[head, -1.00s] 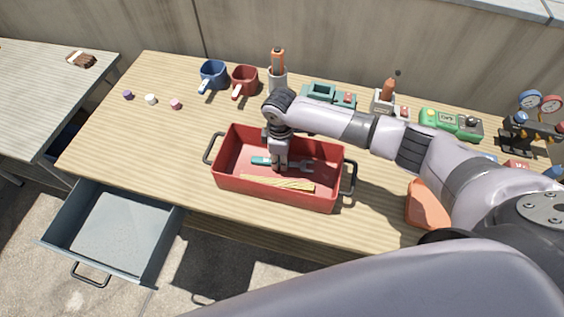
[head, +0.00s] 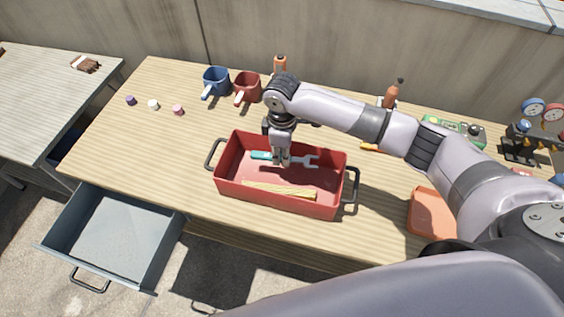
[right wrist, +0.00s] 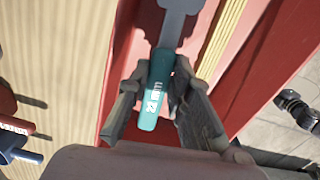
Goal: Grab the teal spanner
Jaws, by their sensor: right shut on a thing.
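The teal spanner has a teal handle (head: 260,156) and a grey open-ended head. It lies crosswise within the red tray (head: 232,193) in the head view, apparently raised a little off the tray floor. My right gripper (head: 281,162) points down into the tray and is shut on the spanner. In the right wrist view, the teal handle (right wrist: 153,95) sits between the two dark fingers of my right gripper (right wrist: 158,88), and the grey head runs off the top edge. My left gripper is not in view.
A wooden stick (head: 280,190) lies in the tray, along its near side. An open drawer (head: 115,235) juts out at front left.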

